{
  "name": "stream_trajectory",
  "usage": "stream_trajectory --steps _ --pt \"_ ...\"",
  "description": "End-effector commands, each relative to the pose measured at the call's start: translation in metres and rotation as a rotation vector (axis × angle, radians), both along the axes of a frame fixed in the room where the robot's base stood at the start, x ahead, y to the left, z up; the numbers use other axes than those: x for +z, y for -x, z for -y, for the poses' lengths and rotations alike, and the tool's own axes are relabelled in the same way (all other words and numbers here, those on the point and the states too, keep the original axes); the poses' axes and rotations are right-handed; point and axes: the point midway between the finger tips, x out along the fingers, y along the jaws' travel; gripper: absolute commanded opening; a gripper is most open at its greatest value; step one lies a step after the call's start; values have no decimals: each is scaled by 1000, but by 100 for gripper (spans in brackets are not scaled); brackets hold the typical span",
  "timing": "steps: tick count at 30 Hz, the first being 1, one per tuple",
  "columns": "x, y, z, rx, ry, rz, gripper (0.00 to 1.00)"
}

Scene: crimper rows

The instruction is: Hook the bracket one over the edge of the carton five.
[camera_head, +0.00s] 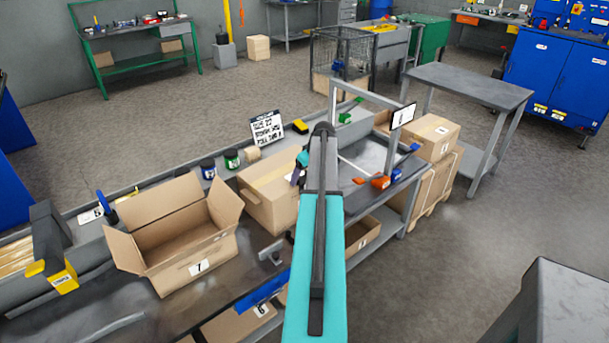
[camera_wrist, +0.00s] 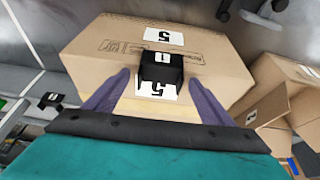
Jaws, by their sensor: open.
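Bracket one (camera_wrist: 175,70) is a small black piece with a white 1 label. It sits at the carton's near top edge, above the lower 5 label. How far it is seated over the edge cannot be told. My gripper (camera_wrist: 157,74) is open, its purple fingers on either side of the bracket and apart from it. My arm hides part of the carton in the head view.
An open carton (camera_head: 190,265) labelled 1 stands left on the bench. Jars (camera_head: 232,158), a sign (camera_head: 267,128) and a grey frame (camera_head: 375,95) stand behind. Orange items (camera_head: 380,182) lie right of my arm. Stacked cartons (camera_head: 430,135) stand farther right.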

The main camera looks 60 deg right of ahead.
Motion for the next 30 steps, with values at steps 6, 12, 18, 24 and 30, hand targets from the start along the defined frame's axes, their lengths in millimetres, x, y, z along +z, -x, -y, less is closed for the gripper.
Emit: stream_trajectory --steps 6,12,18,24,30 --pt "6 3 -1 0 0 0 76" --pt "22 10 -2 -2 2 1 76" --pt "45 19 -5 -1 1 1 76" --pt "70 29 -7 -1 2 1 76" --pt "94 39 -9 -2 2 2 76"
